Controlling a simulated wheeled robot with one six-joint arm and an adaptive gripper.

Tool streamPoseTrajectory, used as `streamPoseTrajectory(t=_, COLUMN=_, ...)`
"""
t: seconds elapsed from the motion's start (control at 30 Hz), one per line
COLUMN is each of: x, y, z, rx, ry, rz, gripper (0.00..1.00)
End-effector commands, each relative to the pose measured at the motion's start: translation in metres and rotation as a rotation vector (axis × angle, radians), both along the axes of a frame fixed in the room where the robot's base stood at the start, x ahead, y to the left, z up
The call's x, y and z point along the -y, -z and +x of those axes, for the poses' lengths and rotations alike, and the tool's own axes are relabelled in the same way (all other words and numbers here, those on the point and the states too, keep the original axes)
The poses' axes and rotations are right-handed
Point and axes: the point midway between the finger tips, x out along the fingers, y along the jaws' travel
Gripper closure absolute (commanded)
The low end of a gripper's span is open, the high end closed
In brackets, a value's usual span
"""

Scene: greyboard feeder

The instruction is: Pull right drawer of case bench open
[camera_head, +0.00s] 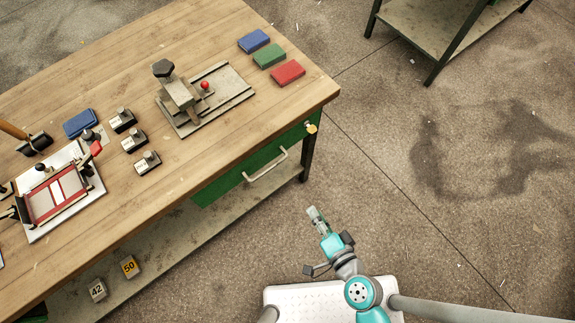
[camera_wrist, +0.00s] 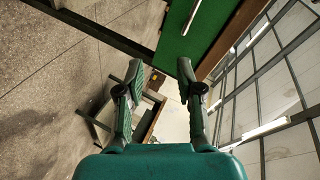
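The right drawer (camera_head: 240,181) of the case bench has a green front with a pale bar handle (camera_head: 266,166). It looks shut beneath the wooden bench top (camera_head: 215,160). A yellow tag or key (camera_head: 311,127) is at its right end. My gripper (camera_head: 313,212) is in front of the drawer, over the floor, apart from the handle and empty. In the wrist view my gripper (camera_wrist: 159,68) has its two fingers spread. The green front (camera_wrist: 186,40) and part of the handle (camera_wrist: 192,14) show beyond the fingertips, near the top edge.
Blue, green and red blocks (camera_head: 269,56) and a metal fixture (camera_head: 205,97) stand on the bench top. A bench leg (camera_head: 308,158) is at the right corner, with a lower shelf (camera_head: 170,248) beneath.

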Motion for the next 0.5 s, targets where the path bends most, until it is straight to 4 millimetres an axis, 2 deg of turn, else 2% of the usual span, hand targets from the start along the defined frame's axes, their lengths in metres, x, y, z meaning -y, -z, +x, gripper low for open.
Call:
streamPoseTrajectory(t=0.03, x=-0.013, y=0.001, z=0.018, rx=-0.006, ry=-0.02, rz=0.075, gripper=0.64)
streamPoseTrajectory(t=0.2, x=-0.047, y=-0.001, z=0.055, rx=-0.034, ry=-0.077, rz=0.285, gripper=0.64)
streamPoseTrajectory(t=0.33, x=-0.061, y=-0.005, z=0.069, rx=-0.047, ry=-0.105, rz=0.373, gripper=0.64)
streamPoseTrajectory(t=0.5, x=-0.068, y=-0.006, z=0.078, rx=-0.052, ry=-0.114, rz=0.404, gripper=0.64)
